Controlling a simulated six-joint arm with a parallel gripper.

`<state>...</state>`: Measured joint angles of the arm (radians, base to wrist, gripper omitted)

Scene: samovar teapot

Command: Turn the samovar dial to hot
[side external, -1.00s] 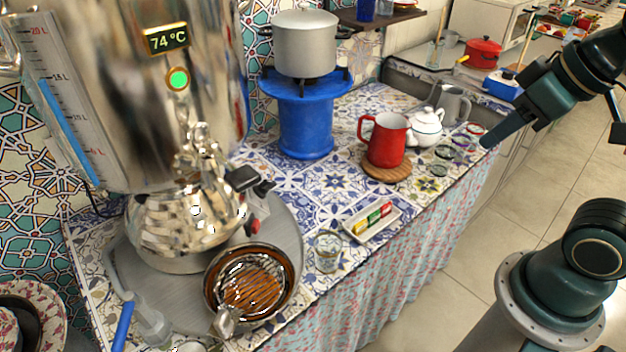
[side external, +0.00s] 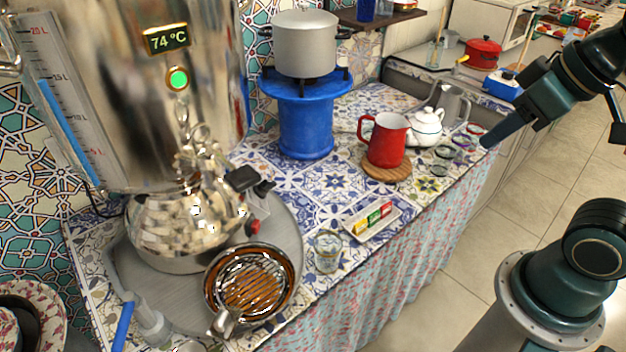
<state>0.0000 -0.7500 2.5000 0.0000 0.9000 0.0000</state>
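The large polished samovar (side external: 115,95) fills the left of the side view. Its display (side external: 166,39) reads 74 °C, with a lit green round light (side external: 178,78) below. A black tap handle (side external: 242,179) sticks out at its lower right. A small part with a red mark (side external: 254,226) shows low on its base at the right; I cannot tell whether this is the dial or where it is set. My gripper (side external: 490,143) is at the upper right, far from the samovar, tip pointing down-left beyond the counter's right edge. Its fingers overlap in this view, and it touches nothing visible.
A copper-brown bowl with a strainer (side external: 283,318) stands before the samovar. A glass (side external: 327,250), a small tray (side external: 352,233) of coloured packets, a red pitcher (side external: 386,142) and a white teapot (side external: 425,128) stand between. A pot (side external: 305,45) sits on a blue stove (side external: 306,125) behind.

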